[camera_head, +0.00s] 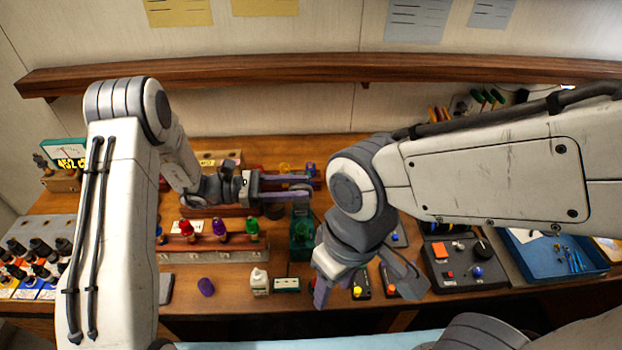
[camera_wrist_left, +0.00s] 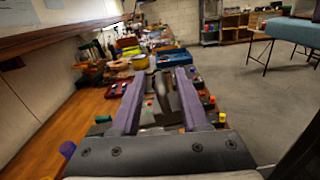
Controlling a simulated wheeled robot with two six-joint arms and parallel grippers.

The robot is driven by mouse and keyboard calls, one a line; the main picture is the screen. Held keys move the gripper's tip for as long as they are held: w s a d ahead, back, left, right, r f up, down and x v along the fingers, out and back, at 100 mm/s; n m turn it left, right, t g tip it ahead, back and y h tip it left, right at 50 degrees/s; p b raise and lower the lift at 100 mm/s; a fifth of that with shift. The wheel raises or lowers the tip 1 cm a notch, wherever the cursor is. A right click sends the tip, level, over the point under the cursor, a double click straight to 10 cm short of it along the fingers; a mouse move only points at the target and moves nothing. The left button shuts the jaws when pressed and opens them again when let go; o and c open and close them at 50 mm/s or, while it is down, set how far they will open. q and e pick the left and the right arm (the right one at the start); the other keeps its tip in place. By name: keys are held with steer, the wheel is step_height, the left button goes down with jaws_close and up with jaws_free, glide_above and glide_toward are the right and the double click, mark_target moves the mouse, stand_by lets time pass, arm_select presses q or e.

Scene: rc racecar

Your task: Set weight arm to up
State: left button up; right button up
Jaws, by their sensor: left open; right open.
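I cannot clearly pick out the weight arm in either view. A dark green device (camera_head: 302,238) stands on the bench between my two arms; my left gripper's fingers are above and behind it in the head view. My left gripper (camera_head: 306,187) is open and empty, its purple fingers pointing right over the back of the bench. In the left wrist view its two fingers (camera_wrist_left: 160,79) are spread, with grey shapes beyond them that I cannot name. My right gripper (camera_head: 366,290) is open, pointing down over the bench's front, and its arm hides part of the bench behind it.
A wooden rack with red, purple and green knobs (camera_head: 219,227) sits below my left gripper. A purple piece (camera_head: 206,287) and a white bottle (camera_head: 259,281) stand near the front. A black control box (camera_head: 462,264) and a blue tray (camera_head: 557,257) lie right. A wooden shelf (camera_head: 300,68) spans the wall.

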mark_target(306, 186)
arm_select(q)
steer(key=shift+d+p, duration=0.55)
steer(key=shift+d, duration=1.3)
jaws_close()
